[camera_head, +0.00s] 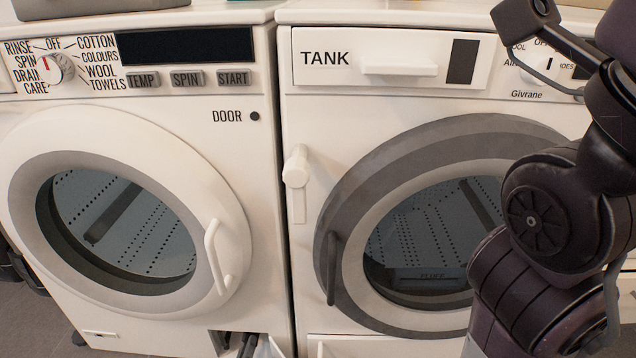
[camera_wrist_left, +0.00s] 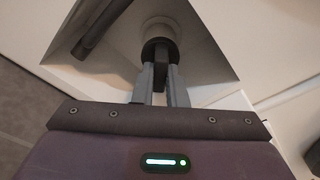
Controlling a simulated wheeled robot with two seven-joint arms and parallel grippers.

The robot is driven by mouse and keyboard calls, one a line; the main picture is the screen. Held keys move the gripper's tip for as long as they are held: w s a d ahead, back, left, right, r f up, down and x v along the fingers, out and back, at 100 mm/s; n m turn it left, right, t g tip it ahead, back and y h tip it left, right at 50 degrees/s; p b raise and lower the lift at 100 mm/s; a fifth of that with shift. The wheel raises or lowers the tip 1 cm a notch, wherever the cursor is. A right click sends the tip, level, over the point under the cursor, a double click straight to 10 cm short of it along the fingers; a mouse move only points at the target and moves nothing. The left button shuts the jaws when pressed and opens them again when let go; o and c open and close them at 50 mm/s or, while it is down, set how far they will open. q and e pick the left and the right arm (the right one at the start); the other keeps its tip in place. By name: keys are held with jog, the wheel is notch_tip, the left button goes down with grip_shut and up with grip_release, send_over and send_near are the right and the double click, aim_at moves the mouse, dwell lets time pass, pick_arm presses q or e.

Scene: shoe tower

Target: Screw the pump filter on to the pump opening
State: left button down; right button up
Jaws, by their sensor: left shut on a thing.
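In the left wrist view, my left gripper (camera_wrist_left: 159,72) is shut on the dark knob of the pump filter (camera_wrist_left: 157,47). The filter sits at a round white fitting, the pump opening (camera_wrist_left: 165,28), inside a grey recess. I cannot tell how deep the filter sits or whether its thread is engaged. In the head view, the recess (camera_head: 222,338) is at the bottom right of the left machine, cut by the frame edge. Part of my left gripper (camera_head: 248,345) shows there; its hold is hidden. My right gripper is out of view.
The washing machine (camera_head: 150,112) has its round door (camera_head: 200,200) shut. The dryer (camera_head: 300,235) stands close on its right, its door (camera_head: 350,180) also shut. A dark bar (camera_wrist_left: 100,28) is left of the fitting. A large dark arm of mine covers the dryer's right side.

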pick_arm(q)
jog(key=shift+w+r+m+p, duration=0.1)
jog(key=shift+m+p, duration=0.55)
jog(key=shift+m, duration=0.85)
jog(key=c, duration=1.4)
grip_release()
jog(key=shift+d, duration=0.1)
jog(key=shift+o, duration=0.2)
